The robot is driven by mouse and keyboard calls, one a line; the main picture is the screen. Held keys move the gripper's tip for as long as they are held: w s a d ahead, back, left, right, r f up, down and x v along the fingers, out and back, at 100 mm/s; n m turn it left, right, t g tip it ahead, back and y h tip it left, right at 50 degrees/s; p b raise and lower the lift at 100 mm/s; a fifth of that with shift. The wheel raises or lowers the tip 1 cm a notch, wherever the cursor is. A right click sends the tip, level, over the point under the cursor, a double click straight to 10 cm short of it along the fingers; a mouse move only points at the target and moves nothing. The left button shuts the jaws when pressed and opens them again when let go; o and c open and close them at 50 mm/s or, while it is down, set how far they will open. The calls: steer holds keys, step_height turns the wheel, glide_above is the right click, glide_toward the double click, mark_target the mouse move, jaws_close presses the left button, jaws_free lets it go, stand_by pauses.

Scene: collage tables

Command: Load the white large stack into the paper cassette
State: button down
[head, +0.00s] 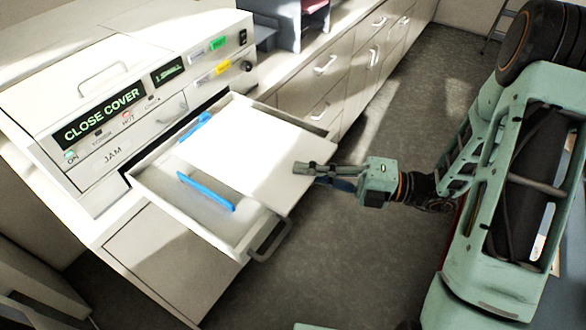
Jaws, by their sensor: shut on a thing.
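The white large stack (245,160) is a flat white sheet-like block over the right part of the open paper cassette (151,184). The cassette is a pale drawer pulled out from the machine, with blue guides (206,192) inside and a handle (271,240) at its front. My gripper (303,168) is shut on the stack's right edge. The stack's right corner overhangs the cassette's side and front wall. I cannot tell whether its underside touches the cassette.
The machine (130,100) stands at left with a display (98,117) reading "CLOSE COVER". White drawer cabinets (325,75) run behind the cassette. The grey floor (400,110) at right is mostly open, and a ladder (497,35) stands at the back.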

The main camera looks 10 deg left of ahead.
steer(key=shift+w+a+f+b, duration=0.4)
steer(key=shift+a+f+b, duration=0.25)
steer(key=shift+a+b, duration=0.35)
steer(key=shift+w+a+f+b, duration=0.35)
steer(key=shift+a+f+b, duration=0.3)
steer(key=shift+a+b, duration=0.3)
steer(key=shift+w+a+f+b, duration=0.4)
steer(key=shift+a+f+b, duration=0.25)
steer(key=shift+a+b, duration=0.3)
steer(key=shift+f, duration=1.25)
steer(key=c, duration=2)
jaws_free()
steer(key=shift+o, duration=0.2)
steer(key=shift+f, duration=0.1)
steer(key=d, duration=1.2)
